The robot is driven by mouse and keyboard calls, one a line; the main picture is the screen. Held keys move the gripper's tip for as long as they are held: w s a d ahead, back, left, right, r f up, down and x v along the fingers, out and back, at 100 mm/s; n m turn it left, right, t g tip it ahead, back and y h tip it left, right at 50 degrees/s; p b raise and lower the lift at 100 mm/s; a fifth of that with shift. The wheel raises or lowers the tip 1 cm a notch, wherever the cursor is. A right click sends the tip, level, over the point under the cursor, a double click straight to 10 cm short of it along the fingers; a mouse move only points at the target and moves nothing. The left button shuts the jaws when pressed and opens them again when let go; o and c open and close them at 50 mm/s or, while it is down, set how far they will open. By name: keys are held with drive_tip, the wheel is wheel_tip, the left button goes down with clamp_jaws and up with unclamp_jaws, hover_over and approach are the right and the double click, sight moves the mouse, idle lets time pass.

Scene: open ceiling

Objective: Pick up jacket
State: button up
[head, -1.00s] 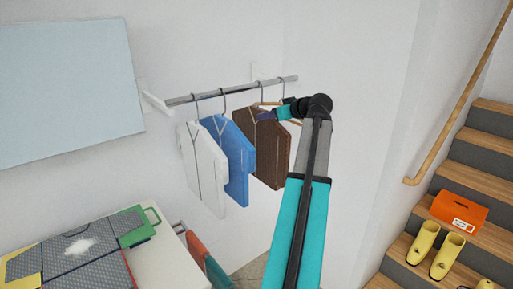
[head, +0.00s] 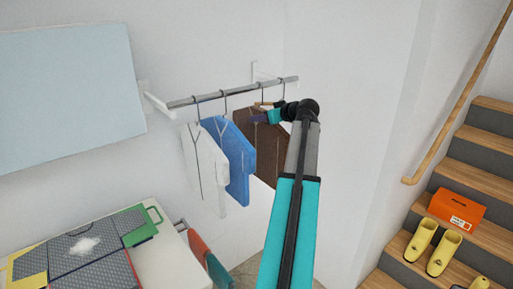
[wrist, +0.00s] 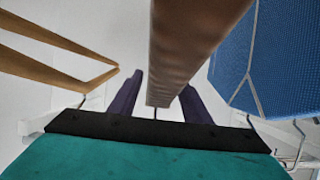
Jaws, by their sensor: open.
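Three jackets hang in a row on hangers: a white one (head: 205,165), a blue one (head: 236,165) and a brown one (head: 270,155). My gripper (head: 261,118) is at the upper part of the brown jacket in the head view, and my arm covers its right side. In the wrist view, my open gripper's purple fingers (wrist: 160,103) stand on either side of the brown jacket's edge (wrist: 180,50), with gaps showing. The blue jacket (wrist: 275,60) is to the right of the fingers there.
The jackets hang from a metal rail (head: 225,92) on the wall. A bare wooden hanger (wrist: 60,62) is left of the fingers. A white table (head: 170,255) with a coloured board stands at lower left. Stairs (head: 480,150) with an orange box (head: 457,208) and yellow boots are at right.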

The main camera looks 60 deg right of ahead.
clamp_jaws()
drive_tip(key=shift+r, duration=0.15)
idle(0.4)
